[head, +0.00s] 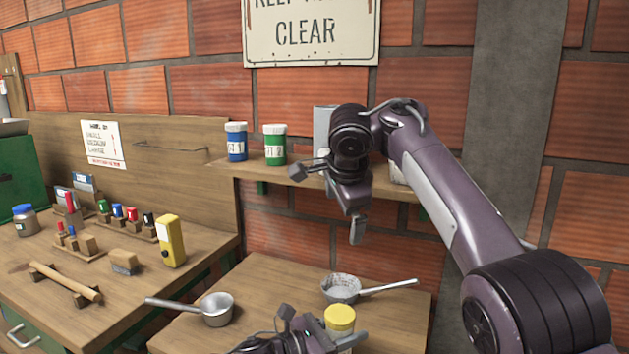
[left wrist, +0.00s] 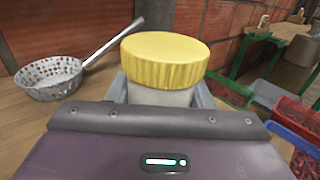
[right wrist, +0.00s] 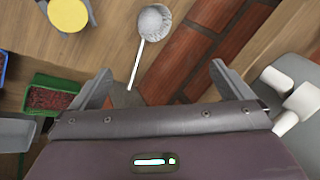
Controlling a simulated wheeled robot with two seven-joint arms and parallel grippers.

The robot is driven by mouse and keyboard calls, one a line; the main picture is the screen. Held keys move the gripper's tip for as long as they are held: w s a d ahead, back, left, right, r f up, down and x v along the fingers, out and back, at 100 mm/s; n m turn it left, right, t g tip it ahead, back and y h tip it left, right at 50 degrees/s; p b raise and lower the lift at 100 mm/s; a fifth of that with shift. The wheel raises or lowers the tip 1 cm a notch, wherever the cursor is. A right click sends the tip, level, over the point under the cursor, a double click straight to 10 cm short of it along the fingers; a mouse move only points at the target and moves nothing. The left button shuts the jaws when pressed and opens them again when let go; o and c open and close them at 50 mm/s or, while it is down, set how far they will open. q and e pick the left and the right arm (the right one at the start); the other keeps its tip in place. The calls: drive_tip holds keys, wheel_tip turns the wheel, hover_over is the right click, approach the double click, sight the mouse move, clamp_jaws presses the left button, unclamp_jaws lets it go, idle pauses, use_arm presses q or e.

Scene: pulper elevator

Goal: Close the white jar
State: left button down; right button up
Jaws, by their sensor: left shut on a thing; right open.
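The white jar (left wrist: 165,96) stands at the front of the table and carries a ribbed yellow lid (left wrist: 165,52) on top. The lid also shows in the head view (head: 340,317) and at the top left of the right wrist view (right wrist: 68,14). I cannot tell whether the lid is fully tightened. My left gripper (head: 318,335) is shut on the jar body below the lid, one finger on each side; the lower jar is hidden. My right gripper (head: 328,202) is open and empty, raised above the table's back edge, away from the jar.
A strainer (head: 341,289) and a saucepan (head: 217,309) lie on the table near the jar. A blue jar (head: 236,142) and a green jar (head: 275,145) stand on the shelf behind. The left workbench holds a yellow device (head: 171,241) and several small tools.

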drive_tip(key=a+r+n+t+y, duration=0.1)
drive_tip(key=a+r+n+t, duration=0.2)
drive_tip(key=a+r, duration=0.2)
drive_tip(key=shift+a+r+n, duration=0.3)
drive_tip(key=shift+r+n, duration=0.1)
use_arm(q)
drive_tip(key=c, duration=0.6)
unclamp_jaws()
drive_tip(key=b+v, duration=0.1)
drive_tip(key=v, duration=0.5)
drive_tip(key=shift+s+a+f, duration=0.1)
drive_tip(key=shift+a, duration=0.25)
drive_tip(key=shift+s+a, duration=0.35)
drive_tip(key=shift+a, duration=0.1)
use_arm(e)
drive_tip(key=shift+f, duration=0.55)
